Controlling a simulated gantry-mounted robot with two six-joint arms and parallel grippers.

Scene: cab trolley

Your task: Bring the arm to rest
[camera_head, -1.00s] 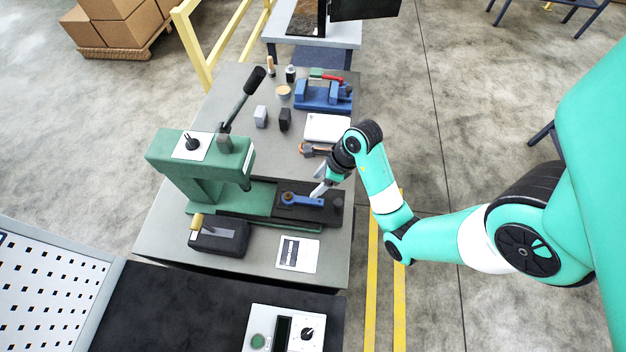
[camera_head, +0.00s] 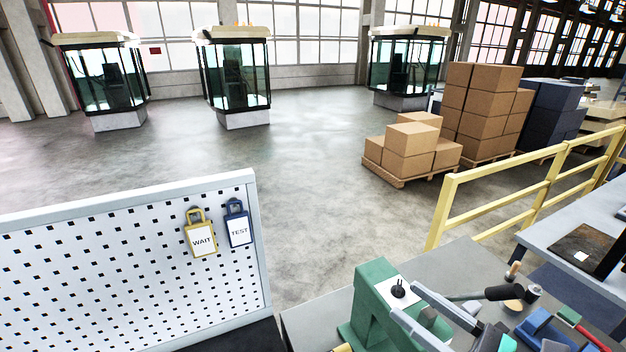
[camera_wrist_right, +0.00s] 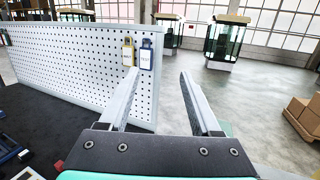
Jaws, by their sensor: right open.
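My right gripper (camera_head: 404,300) shows at the bottom right of the head view, in front of the green press (camera_head: 372,308). Its two pale fingers are spread, with nothing between them. In the right wrist view the gripper (camera_wrist_right: 159,73) is also open and empty, its fingers pointing forward toward the pegboard and the open hall. The rest of my right arm is cut off by the frame. The press is partly hidden behind the fingers. My left gripper is in neither view.
A white pegboard (camera_head: 110,262) with a yellow WAIT tag (camera_head: 201,238) and a blue TEST tag (camera_head: 238,228) stands at left. A yellow railing (camera_head: 505,195), stacked boxes (camera_head: 410,140) and glass cabs (camera_head: 236,80) lie beyond. The floor between is clear.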

